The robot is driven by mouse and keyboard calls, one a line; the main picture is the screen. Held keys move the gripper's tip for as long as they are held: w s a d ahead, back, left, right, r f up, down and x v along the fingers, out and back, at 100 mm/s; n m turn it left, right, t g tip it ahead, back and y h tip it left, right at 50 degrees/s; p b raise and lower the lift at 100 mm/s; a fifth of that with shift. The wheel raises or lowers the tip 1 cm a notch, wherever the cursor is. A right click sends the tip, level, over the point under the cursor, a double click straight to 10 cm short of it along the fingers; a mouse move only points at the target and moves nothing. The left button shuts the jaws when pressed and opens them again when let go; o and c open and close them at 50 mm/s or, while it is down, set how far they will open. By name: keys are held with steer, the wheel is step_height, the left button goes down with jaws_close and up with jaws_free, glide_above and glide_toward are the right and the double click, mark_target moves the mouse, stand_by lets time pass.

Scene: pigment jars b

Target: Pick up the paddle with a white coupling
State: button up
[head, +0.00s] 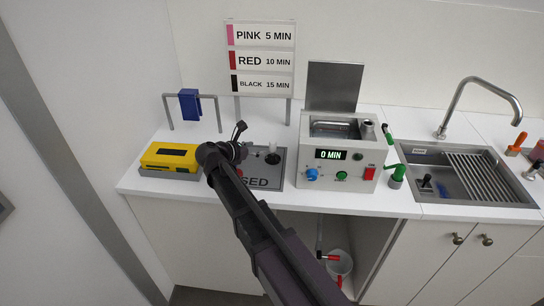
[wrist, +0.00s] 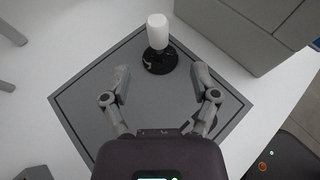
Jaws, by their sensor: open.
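A paddle with a white coupling (head: 272,150) stands on the grey mat (head: 275,182), whose lettering is partly hidden by my arm. In the wrist view the white coupling (wrist: 158,32) is upright on a dark round part (wrist: 160,60), at the top centre. My gripper (wrist: 160,82) is open and empty, its fingers spread on either side of the picture's middle, short of the paddle and not touching it. In the head view my gripper (head: 240,132) is just left of the paddle, over the mat's left part.
The grey bath (head: 330,190) reading 0 MIN stands close to the mat's right. A yellow box (head: 168,156) and a rack with a blue piece (head: 190,104) are on the left. Green-handled items (head: 396,177) are by the sink (head: 480,198). A bucket (head: 341,264) stands below the counter.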

mark_target(270, 147)
steer(key=shift+b+x, duration=0.45)
steer(key=shift+x, duration=1.4)
steer(key=b+x, duration=0.1)
steer(key=x, duration=0.3)
steer(key=shift+w+a+f+b, duration=0.1)
steer(key=shift+f+b, duration=0.05)
steer(key=shift+b, duration=0.25)
steer(key=shift+w+d+f, duration=0.1)
steer(key=shift+w+d, duration=0.25)
steer(key=shift+d, duration=0.05)
steer(key=shift+c, duration=0.2)
jaws_close()
